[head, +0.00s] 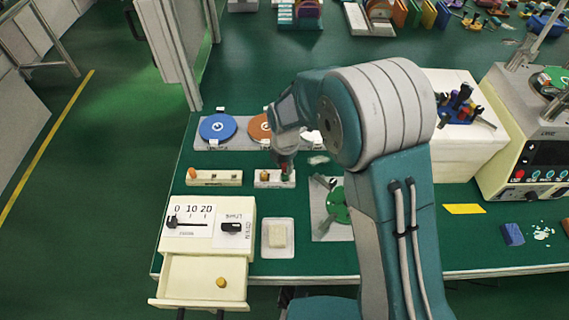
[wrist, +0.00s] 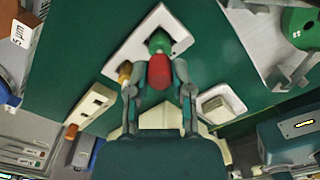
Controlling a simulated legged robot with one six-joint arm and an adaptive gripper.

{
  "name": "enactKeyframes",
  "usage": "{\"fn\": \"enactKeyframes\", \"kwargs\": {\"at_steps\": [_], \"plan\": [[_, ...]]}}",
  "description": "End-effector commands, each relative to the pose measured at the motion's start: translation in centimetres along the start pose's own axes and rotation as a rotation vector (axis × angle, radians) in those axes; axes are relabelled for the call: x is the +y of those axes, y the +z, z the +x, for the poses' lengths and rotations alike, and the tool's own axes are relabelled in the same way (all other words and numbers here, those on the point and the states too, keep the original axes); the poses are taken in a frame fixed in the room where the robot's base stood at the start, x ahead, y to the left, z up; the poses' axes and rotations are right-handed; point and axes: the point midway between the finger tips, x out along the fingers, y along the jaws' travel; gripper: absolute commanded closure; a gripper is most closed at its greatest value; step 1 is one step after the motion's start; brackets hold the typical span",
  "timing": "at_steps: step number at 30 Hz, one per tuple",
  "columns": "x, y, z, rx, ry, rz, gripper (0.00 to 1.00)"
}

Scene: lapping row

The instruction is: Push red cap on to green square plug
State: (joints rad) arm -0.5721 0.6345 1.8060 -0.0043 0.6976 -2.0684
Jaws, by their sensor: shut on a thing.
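My gripper (wrist: 161,82) is shut on the red cap (wrist: 160,72), with one finger on each side of it. The green plug (wrist: 158,42) shows just past the cap's far end, standing on a pale block (wrist: 133,39). Cap and plug line up closely in the wrist view; I cannot tell how far the cap is over the plug. An orange plug (wrist: 124,72) stands on the same block. In the head view my gripper (head: 284,165) is low over this block (head: 262,183), and my arm and fingers hide much of the cap and plug.
A second pale block (head: 214,180) with an orange plug stands to the left. Blue (head: 217,127) and orange (head: 259,127) discs lie behind. In front are a white tray (head: 265,252) and a control box (head: 205,222) with an open drawer (head: 203,273). A green disc (head: 337,204) lies right.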

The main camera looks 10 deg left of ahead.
Motion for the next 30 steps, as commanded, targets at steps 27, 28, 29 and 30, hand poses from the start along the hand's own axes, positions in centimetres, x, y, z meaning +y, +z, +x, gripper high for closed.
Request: {"fn": "enactKeyframes", "kwargs": {"at_steps": [27, 28, 29, 30], "plan": [[0.0, 0.0, 1.7, 0.0, 0.0, 0.0, 0.3], [0.0, 0.0, 1.7, 0.0, 0.0, 0.0, 0.3], [0.0, 0.0, 1.7, 0.0, 0.0, 0.0, 0.3], [0.0, 0.0, 1.7, 0.0, 0.0, 0.0, 0.3]]}}
